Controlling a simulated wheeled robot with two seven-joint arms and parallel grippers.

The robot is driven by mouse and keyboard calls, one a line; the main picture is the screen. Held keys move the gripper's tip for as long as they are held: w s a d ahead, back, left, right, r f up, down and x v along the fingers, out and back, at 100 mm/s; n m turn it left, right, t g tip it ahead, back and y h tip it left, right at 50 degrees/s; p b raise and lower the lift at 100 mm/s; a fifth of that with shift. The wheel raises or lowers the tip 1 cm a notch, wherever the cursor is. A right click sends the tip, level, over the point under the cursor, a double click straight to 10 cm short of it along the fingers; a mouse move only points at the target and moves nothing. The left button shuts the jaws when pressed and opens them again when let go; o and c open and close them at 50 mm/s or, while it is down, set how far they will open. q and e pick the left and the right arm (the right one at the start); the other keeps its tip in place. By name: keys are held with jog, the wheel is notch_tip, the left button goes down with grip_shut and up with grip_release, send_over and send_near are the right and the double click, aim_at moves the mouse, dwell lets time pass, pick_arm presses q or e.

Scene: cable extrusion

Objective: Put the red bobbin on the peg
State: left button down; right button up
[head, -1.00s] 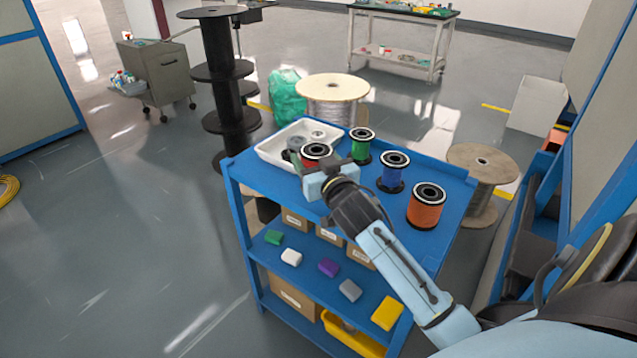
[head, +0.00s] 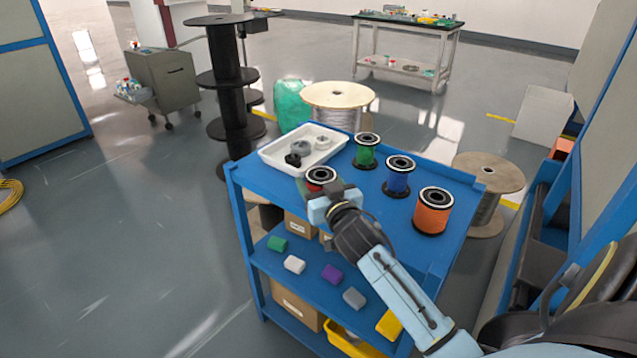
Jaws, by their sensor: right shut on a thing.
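The red bobbin (head: 320,175), with a black and white top rim, is at the near left part of the blue cart's top (head: 262,186). My right gripper (head: 330,193) is shut on it from the near side. The gripper hides the bobbin's lower part and its fingertips are mostly hidden, so I cannot tell whether the bobbin touches the cart top. A green bobbin (head: 366,153), a blue bobbin (head: 397,178) and an orange bobbin (head: 432,213) stand upright in a row to its right. I cannot make out a bare peg. My left gripper is out of view.
A white tray (head: 272,160) with grey, black and white parts lies behind the red bobbin. The cart's lower shelf holds several coloured blocks, including a purple one (head: 331,274). Large cable spools (head: 488,180) stand around the cart. Open floor lies left.

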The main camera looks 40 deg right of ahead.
jog(key=shift+f, duration=0.1)
jog(key=o, duration=1)
